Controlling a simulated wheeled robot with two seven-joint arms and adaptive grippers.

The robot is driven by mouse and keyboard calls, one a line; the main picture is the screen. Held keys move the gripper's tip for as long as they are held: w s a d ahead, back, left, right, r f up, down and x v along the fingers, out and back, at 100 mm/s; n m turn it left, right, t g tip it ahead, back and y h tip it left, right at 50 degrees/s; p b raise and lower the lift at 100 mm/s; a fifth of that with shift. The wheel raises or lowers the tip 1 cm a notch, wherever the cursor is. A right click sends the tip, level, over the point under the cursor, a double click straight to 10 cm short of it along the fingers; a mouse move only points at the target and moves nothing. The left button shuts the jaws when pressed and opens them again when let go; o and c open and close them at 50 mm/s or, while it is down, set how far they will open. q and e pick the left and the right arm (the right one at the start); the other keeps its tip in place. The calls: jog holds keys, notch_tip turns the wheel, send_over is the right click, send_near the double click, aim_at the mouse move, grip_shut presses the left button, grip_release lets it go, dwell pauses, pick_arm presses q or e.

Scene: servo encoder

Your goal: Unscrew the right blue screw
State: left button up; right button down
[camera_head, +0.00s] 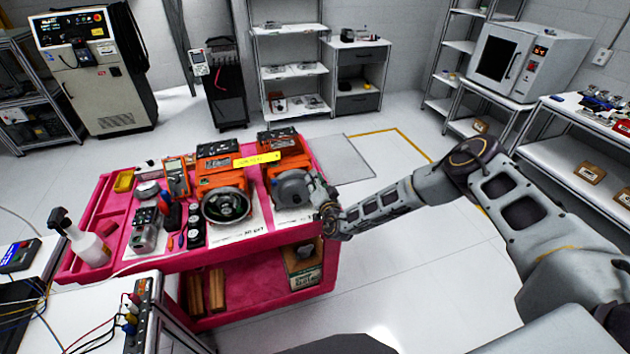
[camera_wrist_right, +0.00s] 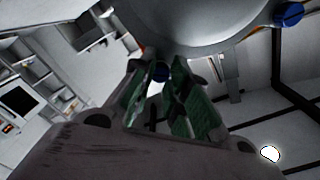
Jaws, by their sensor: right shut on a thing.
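The right orange servo motor (camera_head: 278,150) lies on the pink cart with its round grey encoder cover (camera_head: 293,188) facing me. My right gripper (camera_head: 317,190) is at the right side of this cover. In the right wrist view, the cover (camera_wrist_right: 200,22) fills the top. My right gripper (camera_wrist_right: 163,75), with green finger pads, is shut on a blue screw (camera_wrist_right: 161,71) at the cover's rim. Another blue screw (camera_wrist_right: 288,14) sits at the rim's right side, apart from the fingers. In the head view the screws are too small to tell. My left gripper is out of view.
The pink cart (camera_head: 215,263) also holds a second orange motor (camera_head: 222,180) with an open round front, a multimeter (camera_head: 177,175) and small tools. A spray bottle (camera_head: 90,240) stands at its left end. The floor right of the cart is clear apart from my arm.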

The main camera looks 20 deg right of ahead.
jog(key=shift+w+d+r, duration=0.1)
jog(key=shift+w+r, duration=0.15)
jog(key=shift+r, duration=0.1)
jog(key=c, duration=1.6)
grip_release()
jog(key=shift+f, duration=0.25)
jog(key=shift+s, duration=0.2)
jog(key=shift+s+d, duration=0.1)
jog(key=shift+s, duration=5.65)
jog(key=shift+f, duration=0.1)
